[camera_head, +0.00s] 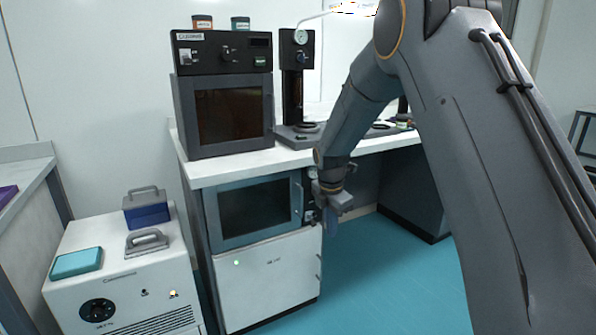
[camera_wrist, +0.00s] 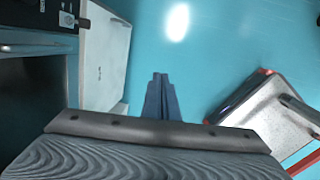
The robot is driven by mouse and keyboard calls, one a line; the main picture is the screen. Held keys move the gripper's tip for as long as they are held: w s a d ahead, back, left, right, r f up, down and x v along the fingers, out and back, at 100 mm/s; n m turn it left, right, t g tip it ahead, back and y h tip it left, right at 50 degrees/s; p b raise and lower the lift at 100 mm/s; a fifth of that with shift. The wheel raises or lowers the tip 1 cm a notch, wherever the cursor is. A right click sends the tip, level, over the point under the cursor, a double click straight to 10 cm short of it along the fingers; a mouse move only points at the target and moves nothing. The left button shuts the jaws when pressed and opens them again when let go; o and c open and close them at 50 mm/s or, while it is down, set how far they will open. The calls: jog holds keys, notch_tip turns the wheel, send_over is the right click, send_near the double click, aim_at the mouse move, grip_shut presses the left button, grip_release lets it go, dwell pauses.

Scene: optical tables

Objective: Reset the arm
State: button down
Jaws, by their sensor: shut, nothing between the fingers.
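My arm reaches down from the upper right in the head view. My gripper (camera_head: 331,226) hangs pointing down beside the right front edge of the under-counter oven (camera_head: 251,212), below the bench top. In the wrist view my gripper's dark blue fingers (camera_wrist: 160,80) are together, with nothing between them, above the teal floor. The oven door is shut in the head view. I cannot tell whether the gripper touches the oven's side.
The white bench (camera_head: 225,168) holds a dark oven (camera_head: 225,110) and a stand instrument (camera_head: 293,90). A white floor unit (camera_head: 125,285) stands left, with a blue box (camera_head: 147,214) on top. In the wrist view a grey-topped object (camera_wrist: 270,115) lies right. Floor (camera_head: 390,285) is open in front.

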jog(key=s+a+r+m+g, duration=0.1)
jog(key=s+r+m, duration=0.4)
jog(key=s, duration=0.4)
jog(key=s+r+m, duration=0.5)
jog(key=s, duration=0.4)
jog(key=s+d+r+m+g+y, duration=0.1)
jog(key=s+r+m, duration=0.1)
jog(key=s+m, duration=1.5)
jog(key=s+d+r+n+p, duration=0.2)
jog(key=s+d+r+p, duration=0.3)
jog(key=p, duration=1)
jog(key=shift+d+r+n, duration=0.4)
jog(key=shift+d+r, duration=0.4)
jog(key=shift+d, duration=0.7)
